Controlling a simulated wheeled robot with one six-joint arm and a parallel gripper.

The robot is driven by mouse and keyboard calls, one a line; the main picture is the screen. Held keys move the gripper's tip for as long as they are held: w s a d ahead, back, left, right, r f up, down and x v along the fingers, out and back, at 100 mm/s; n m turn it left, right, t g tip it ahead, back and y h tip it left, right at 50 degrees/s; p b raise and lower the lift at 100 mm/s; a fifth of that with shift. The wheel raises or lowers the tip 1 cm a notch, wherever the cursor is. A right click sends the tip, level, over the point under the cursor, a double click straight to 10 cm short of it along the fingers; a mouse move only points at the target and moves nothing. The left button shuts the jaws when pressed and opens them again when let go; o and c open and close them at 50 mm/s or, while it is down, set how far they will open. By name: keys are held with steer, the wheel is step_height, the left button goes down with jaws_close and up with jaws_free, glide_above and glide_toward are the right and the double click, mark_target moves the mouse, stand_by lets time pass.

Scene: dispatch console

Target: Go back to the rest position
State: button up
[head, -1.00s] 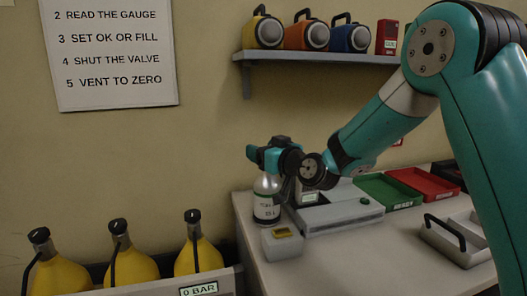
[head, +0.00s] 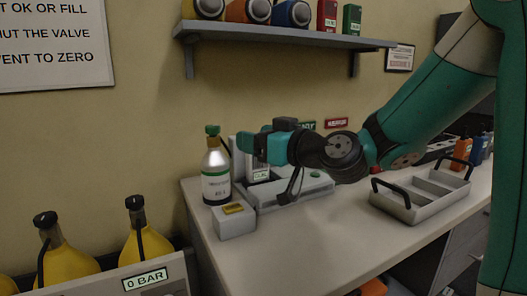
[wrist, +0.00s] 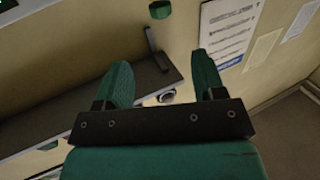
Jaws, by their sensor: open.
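My gripper (head: 256,146) is in the head view above the left part of the counter, beside and to the right of a silver bottle (head: 216,178) with a green top. In the wrist view, my gripper (wrist: 160,80) shows two teal fingers spread apart with nothing between them. The bottle stands upright and is apart from the fingers as far as I can see. My arm reaches in from the right. Part of a grey device (head: 302,191) on the counter is hidden behind my wrist.
A small grey box (head: 236,222) stands at the counter's front left. A grey tray with black handles (head: 418,197) is on the right. A wall shelf (head: 285,38) holds several items above. Yellow cylinders (head: 142,252) stand at lower left. The counter's front middle (head: 315,240) is clear.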

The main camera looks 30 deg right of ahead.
steer(key=shift+s+d, duration=0.25)
steer(key=shift+s, duration=0.45)
